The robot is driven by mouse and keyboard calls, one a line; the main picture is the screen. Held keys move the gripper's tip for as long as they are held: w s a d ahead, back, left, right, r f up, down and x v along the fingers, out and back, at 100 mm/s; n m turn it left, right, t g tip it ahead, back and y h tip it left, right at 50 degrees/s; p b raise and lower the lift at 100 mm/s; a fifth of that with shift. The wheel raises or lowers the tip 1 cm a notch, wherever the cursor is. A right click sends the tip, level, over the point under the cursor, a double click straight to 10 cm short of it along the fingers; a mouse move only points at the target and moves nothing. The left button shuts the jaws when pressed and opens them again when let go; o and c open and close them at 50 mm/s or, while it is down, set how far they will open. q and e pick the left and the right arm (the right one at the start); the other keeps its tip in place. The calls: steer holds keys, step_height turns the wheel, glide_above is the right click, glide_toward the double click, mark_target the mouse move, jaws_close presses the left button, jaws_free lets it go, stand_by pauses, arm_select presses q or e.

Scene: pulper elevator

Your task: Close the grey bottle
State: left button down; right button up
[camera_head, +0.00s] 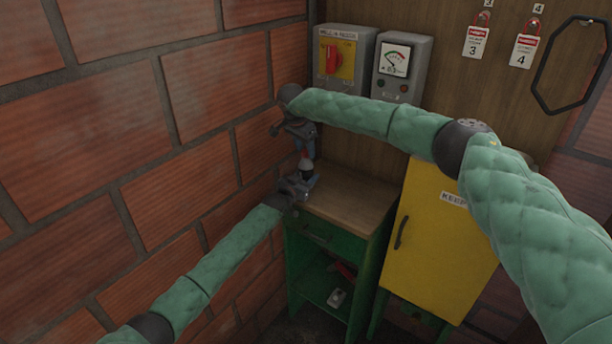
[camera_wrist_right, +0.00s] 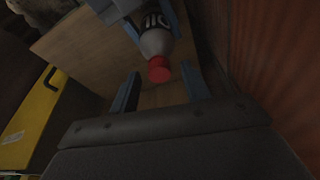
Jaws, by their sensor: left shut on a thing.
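The grey bottle (camera_head: 307,168) stands above the left end of the wooden cabinet top, held by my left gripper (camera_head: 302,184), which is shut on its body. In the right wrist view the bottle (camera_wrist_right: 156,42) has a dark label with white marks, and blue left-gripper fingers flank it. A red cap (camera_wrist_right: 158,71) sits at its mouth; I cannot tell how tightly it is seated. My right gripper (camera_wrist_right: 160,77) is open, its blue fingertips either side of the cap with a gap on both sides. In the head view it hangs just above the bottle.
The wooden top (camera_head: 350,197) of the green cabinet (camera_head: 318,237) is clear to the right. A yellow cabinet (camera_head: 440,240) stands to its right. The brick wall (camera_head: 110,120) is close on the left. A switch box (camera_head: 341,57) and gauge box (camera_head: 398,66) hang behind.

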jaws_close()
steer(key=shift+w+m+g+h, duration=0.1)
steer(key=shift+m+g+h, duration=0.2)
steer(key=shift+m, duration=1.4)
steer(key=shift+o, duration=0.4)
jaws_free()
steer(key=shift+r, duration=0.15)
steer(key=shift+r, duration=2.15)
